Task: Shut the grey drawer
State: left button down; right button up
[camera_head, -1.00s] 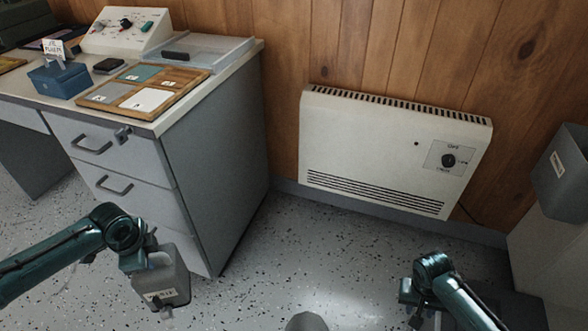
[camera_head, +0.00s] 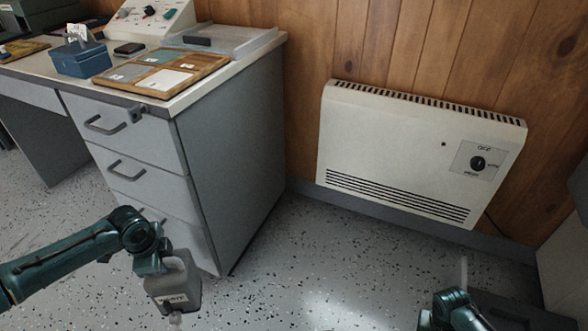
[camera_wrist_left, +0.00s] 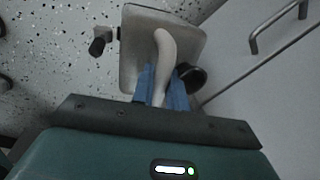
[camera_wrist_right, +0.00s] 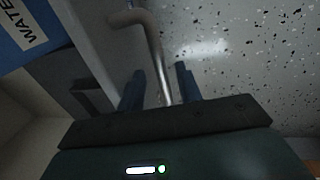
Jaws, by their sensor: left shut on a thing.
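The grey drawer unit (camera_head: 240,165) stands under the right end of the desk. Each visible front has a dark bar handle; a small dark fitting sits near the top drawer's upper right corner. My left gripper (camera_head: 158,262) is shut on the handle of a grey, labelled jug (camera_head: 174,288), low in front of the drawers. The jug also shows in the left wrist view (camera_wrist_left: 138,62). My right gripper (camera_wrist_right: 162,88) is open, with a bent metal pipe (camera_wrist_right: 152,45) showing between its fingers.
The desk top (camera_head: 215,92) carries a blue box (camera_head: 82,60), a wooden tray (camera_head: 118,88) and a control box. A white heater (camera_head: 400,150) hangs on the wood wall. Speckled floor (camera_head: 300,270) is clear between. A blue water label (camera_wrist_right: 28,35) is near my right gripper.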

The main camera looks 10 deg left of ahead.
jog(key=shift+f, duration=0.25)
grip_shut()
dwell(0.3)
